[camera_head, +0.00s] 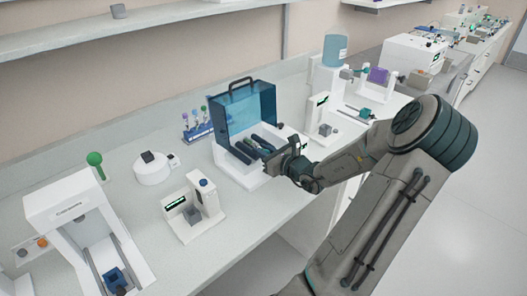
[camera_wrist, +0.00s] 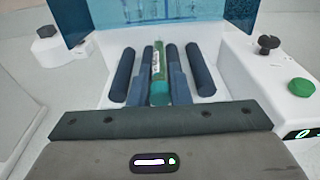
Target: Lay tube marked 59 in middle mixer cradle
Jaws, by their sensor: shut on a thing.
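The mixer (camera_head: 240,172) is a white unit with a clear blue lid (camera_head: 248,108) standing open; dark rollers (camera_wrist: 122,75) lie side by side in its bed. In the wrist view a tube (camera_wrist: 157,62) with a pale label and a green cap (camera_wrist: 160,93) lies lengthwise over the middle of the bed. My gripper (camera_wrist: 160,82) is shut on this tube near its cap. The head view shows my gripper (camera_head: 272,152) at the front of the mixer, under the open lid's front side. The label's number is too small to read. I cannot tell whether the tube touches the rollers.
A rack (camera_head: 197,127) with several tubes stands left of the mixer. A small white device with a display (camera_head: 192,212) stands in front, and another (camera_head: 322,117) stands to the right. A green knob (camera_wrist: 301,88) sits close on the right. The open lid rises behind the bed.

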